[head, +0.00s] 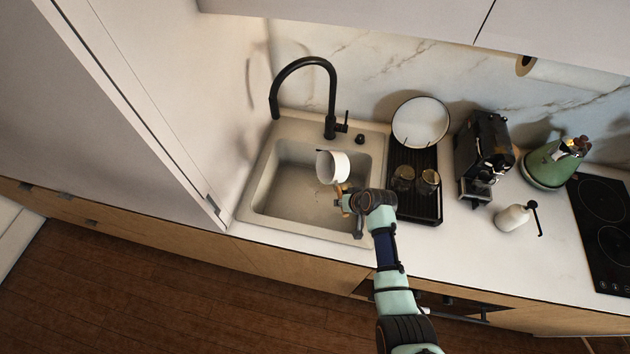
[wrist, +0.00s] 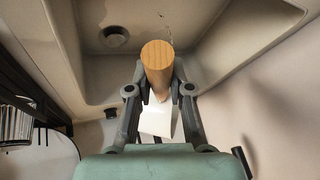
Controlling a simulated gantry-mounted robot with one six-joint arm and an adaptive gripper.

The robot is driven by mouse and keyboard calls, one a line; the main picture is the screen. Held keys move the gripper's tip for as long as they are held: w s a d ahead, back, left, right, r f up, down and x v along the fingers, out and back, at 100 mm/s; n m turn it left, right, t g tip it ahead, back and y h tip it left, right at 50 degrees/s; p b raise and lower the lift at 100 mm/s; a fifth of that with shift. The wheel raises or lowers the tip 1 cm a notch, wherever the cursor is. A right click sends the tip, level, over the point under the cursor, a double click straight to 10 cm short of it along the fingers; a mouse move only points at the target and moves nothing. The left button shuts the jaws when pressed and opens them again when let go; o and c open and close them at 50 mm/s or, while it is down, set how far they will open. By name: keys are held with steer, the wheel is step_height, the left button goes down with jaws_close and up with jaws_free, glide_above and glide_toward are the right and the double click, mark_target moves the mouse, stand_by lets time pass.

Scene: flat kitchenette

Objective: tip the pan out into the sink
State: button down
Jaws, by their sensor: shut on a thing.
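The white pan (head: 340,166) is over the sink (head: 262,196) in the head view, tipped on its side with its opening toward the left. My gripper (head: 346,199) is at the near side of the pan, above the basin. In the wrist view my gripper (wrist: 158,88) is shut on the pan's round wooden handle (wrist: 157,62). A small part of the white pan (wrist: 157,121) shows behind the handle. The sink's drain (wrist: 115,37) is visible in the wrist view. I cannot tell what is inside the pan.
A black faucet (head: 331,95) arches at the back of the sink. A tall cabinet stands left.

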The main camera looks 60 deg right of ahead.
steer(key=shift+w+a+r+g+h+p, duration=0.2)
steer(key=shift+w+r+g+h+p, duration=0.15)
steer(key=shift+g+h, duration=0.2)
stand_by(0.5)
steer(key=shift+w+a+n+h, duration=0.25)
steer(key=shift+a+n, duration=0.05)
steer(key=shift+a, duration=0.05)
